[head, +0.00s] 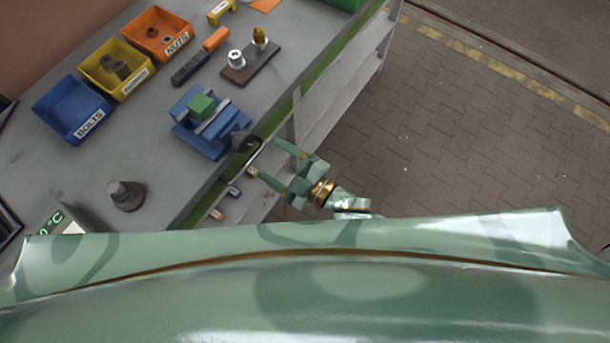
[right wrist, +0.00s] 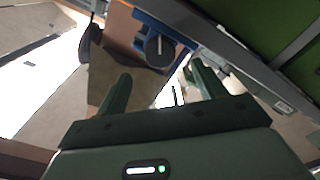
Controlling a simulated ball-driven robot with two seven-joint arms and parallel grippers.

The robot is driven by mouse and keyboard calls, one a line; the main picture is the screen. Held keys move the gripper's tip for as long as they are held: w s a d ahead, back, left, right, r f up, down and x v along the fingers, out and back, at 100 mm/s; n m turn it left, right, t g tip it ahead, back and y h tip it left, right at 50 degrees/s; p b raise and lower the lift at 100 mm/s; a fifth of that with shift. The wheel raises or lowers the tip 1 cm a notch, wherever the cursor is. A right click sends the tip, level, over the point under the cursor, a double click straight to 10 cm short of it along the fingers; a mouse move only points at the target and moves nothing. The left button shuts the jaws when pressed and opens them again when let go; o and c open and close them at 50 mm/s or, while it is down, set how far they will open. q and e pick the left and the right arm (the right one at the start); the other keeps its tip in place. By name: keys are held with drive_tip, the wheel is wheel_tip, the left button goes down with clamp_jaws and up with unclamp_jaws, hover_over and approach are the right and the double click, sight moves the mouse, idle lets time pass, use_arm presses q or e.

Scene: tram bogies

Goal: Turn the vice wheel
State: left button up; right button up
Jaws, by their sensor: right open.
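The blue vice (head: 205,130) stands near the front edge of the grey bench, with a green block (head: 201,105) between its jaws. Its dark round vice wheel (head: 241,142) faces the bench's front edge. In the right wrist view the wheel (right wrist: 159,51) shows ahead of the fingers, with a blue part of the vice (right wrist: 150,26) behind it. My right gripper (head: 263,157) is open and empty, just off the bench edge, its fingers pointing toward the wheel. They appear apart from it. My left gripper is not in view.
Blue (head: 72,110), yellow (head: 115,70) and orange (head: 157,35) bins stand at the back of the bench. A dark stepped part (head: 126,195) stands at the left front. An orange-handled tool (head: 200,56) and a plate with fittings (head: 250,65) lie beyond the vice.

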drive_tip(key=v, duration=0.7)
drive_tip(key=shift+s+d, duration=0.2)
drive_tip(key=shift+d, duration=0.1)
drive_tip(key=s+d+f+m+g+h+b, duration=0.15)
drive_tip(key=d+f+m+h, duration=0.3)
drive_tip(key=d+f, duration=0.55)
drive_tip(key=s+d+f+m+g+h, duration=0.2)
drive_tip(key=d+f+m+h, duration=0.3)
drive_tip(key=f, duration=0.9)
drive_tip(key=s+d+f+m+g+h+b, duration=0.1)
drive_tip(key=s+f, duration=0.3)
drive_tip(key=s, duration=0.4)
drive_tip(key=s+d+f+m+g+h+b, duration=0.1)
drive_tip(key=s+d+f+m+g+h, duration=0.1)
drive_tip(key=s, duration=0.6)
drive_tip(key=s+d+f+m+g+h+b, duration=0.1)
drive_tip(key=s+d+f+m+g, duration=0.1)
drive_tip(key=s+d+f, duration=0.3)
drive_tip(key=s+f+g, duration=0.1)
drive_tip(key=s+f, duration=0.1)
drive_tip(key=s, duration=0.1)
drive_tip(key=shift+s+f+g+h, duration=0.15)
drive_tip(key=shift+f+g+h, duration=0.2)
drive_tip(key=shift+f, duration=0.05)
drive_tip(key=shift+d, duration=0.15)
